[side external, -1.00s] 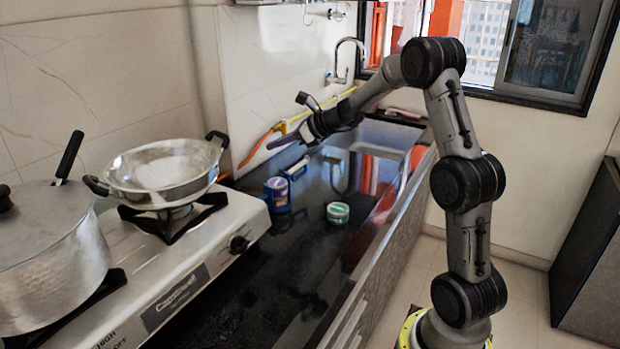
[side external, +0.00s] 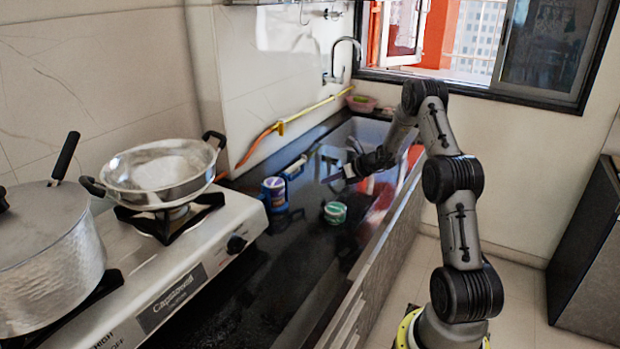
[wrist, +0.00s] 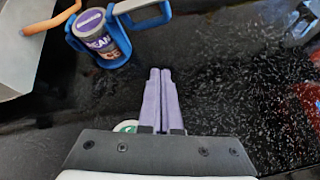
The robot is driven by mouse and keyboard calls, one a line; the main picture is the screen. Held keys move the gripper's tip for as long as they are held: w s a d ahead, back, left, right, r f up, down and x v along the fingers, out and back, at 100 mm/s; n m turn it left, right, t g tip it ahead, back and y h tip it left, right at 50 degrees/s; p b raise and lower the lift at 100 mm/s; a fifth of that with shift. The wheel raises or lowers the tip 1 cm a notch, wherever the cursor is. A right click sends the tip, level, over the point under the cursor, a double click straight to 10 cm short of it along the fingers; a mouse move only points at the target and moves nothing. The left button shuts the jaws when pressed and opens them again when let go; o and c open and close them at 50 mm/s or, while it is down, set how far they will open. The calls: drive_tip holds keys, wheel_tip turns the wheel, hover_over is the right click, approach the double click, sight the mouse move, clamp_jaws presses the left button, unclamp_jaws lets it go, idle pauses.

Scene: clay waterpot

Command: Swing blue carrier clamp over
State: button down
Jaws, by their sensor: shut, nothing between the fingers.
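The blue carrier clamp (side external: 294,167) stands on the dark counter to the right of the stove, around a purple-topped can (side external: 274,185). In the wrist view the blue clamp (wrist: 146,22) is at the upper left, with its handle reaching right from the labelled can (wrist: 95,32). My gripper (side external: 328,180) is shut and empty, low over the counter to the right of the clamp and apart from it. Its purple fingers (wrist: 160,72) lie together in the wrist view. A green and white tin (side external: 335,212) stands nearer the camera; the gripper mostly hides it (wrist: 125,126) in the wrist view.
The white gas stove (side external: 190,255) with a steel pan (side external: 165,172) and a large pot (side external: 45,250) stands on the left. A sink is behind my gripper, with a tap (side external: 333,78) on the wall. The dark counter in front is clear.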

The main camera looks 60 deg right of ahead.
sight(309, 197)
drive_tip(key=x, duration=0.9)
drive_tip(key=shift+w+f, duration=0.1)
drive_tip(key=shift+f, duration=0.05)
drive_tip(key=shift+w+d+r, duration=0.2)
drive_tip(key=shift+w+r, duration=0.15)
drive_tip(key=shift+r, duration=0.25)
drive_tip(key=shift+w+d+r, duration=0.2)
drive_tip(key=shift+w+r, duration=0.1)
drive_tip(key=shift+r, duration=0.3)
drive_tip(key=shift+w+d+r, duration=0.1)
drive_tip(key=shift+d+r, duration=0.05)
drive_tip(key=shift+r, duration=0.4)
